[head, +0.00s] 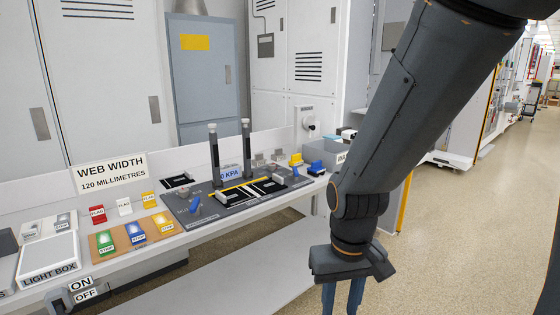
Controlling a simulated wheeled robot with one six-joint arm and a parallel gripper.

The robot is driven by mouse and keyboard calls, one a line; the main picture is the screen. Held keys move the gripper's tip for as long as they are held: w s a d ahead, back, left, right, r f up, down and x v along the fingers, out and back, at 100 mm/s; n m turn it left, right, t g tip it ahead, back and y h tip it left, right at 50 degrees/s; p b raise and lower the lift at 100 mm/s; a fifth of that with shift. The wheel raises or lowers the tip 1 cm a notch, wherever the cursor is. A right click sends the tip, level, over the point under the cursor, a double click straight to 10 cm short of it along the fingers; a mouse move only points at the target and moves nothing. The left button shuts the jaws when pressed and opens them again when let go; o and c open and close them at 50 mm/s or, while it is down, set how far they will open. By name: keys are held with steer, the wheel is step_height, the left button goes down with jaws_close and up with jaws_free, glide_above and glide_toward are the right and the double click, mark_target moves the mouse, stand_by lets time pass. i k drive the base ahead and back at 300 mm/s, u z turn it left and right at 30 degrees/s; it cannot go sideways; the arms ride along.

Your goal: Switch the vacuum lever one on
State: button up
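A dark grey plate (180,209) on the bench carries two tall black posts with light tops, a black bed with white and yellow strips, and a "0 KPA" sign (229,172). I cannot read which one is lever one. My gripper (342,300) hangs at the lower middle, right of and in front of the bench, touching nothing visible. Its two blue fingers are apart with nothing seen between them; their tips are cut off by the frame.
The light box (48,260), an ON/OFF sign (82,290), coloured strip blocks (135,230) and flags (124,207) are left on the bench. A "WEB WIDTH" sign (112,173) stands behind. Grey cabinets line the back. Open floor (460,230) lies right.

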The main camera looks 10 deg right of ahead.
mark_target(194, 208)
steer(key=z, duration=0.05)
steer(key=k, duration=0.65)
steer(key=u, duration=0.75)
steer(key=i, duration=1.75)
steer(key=z, duration=0.85)
